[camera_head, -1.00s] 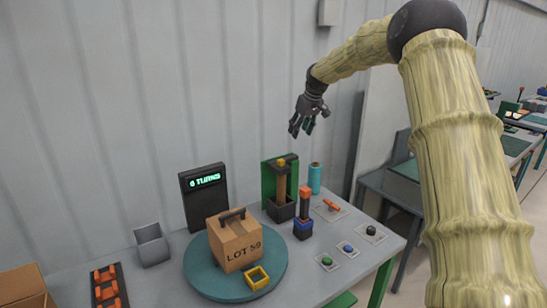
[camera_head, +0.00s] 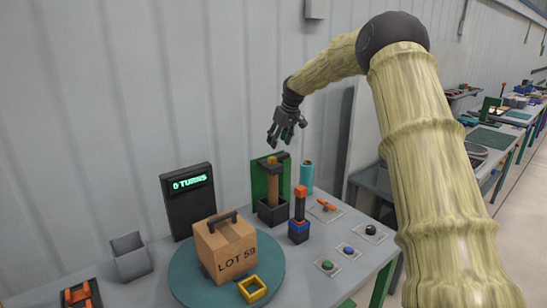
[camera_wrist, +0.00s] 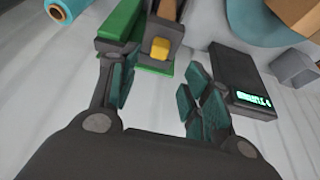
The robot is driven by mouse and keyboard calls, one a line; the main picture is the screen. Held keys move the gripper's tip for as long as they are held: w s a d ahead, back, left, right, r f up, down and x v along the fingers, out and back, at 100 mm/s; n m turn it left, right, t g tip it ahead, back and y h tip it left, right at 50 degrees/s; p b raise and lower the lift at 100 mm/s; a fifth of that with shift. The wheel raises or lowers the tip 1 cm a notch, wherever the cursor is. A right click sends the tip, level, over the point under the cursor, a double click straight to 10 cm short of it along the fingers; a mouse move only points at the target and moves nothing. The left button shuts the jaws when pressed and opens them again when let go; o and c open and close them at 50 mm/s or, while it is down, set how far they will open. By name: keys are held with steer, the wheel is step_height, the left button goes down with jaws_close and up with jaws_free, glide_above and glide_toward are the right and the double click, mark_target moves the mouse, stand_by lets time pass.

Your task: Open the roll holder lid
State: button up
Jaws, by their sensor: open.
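A green-backed stand (camera_head: 258,183) at the back of the table holds a brown upright column (camera_head: 273,188) in a dark square base. A dark bar with an orange-yellow knob (camera_head: 271,160) sits across its top. I cannot tell for sure that this is the roll holder lid. A teal roll (camera_head: 306,178) stands just right of it. My gripper (camera_head: 278,146) is open and empty, just above the stand. The wrist view shows the knob (camera_wrist: 160,47) and the green panel (camera_wrist: 120,24) beyond my spread fingers, with the teal roll (camera_wrist: 68,14) at the upper left.
A dark display box (camera_head: 188,200) stands left of the stand. A box marked LOT 59 (camera_head: 226,248) sits on a teal turntable (camera_head: 187,275). An orange-topped post (camera_head: 299,212) stands in front, with several buttons to the right. A grey bin (camera_head: 130,258) is at left.

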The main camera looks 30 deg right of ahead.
mark_target(273, 158)
steer(key=p+x, duration=0.3)
steer(key=x, duration=0.6)
steer(key=shift+d+f, duration=0.15)
steer(key=shift+c, duration=0.2)
jaws_close()
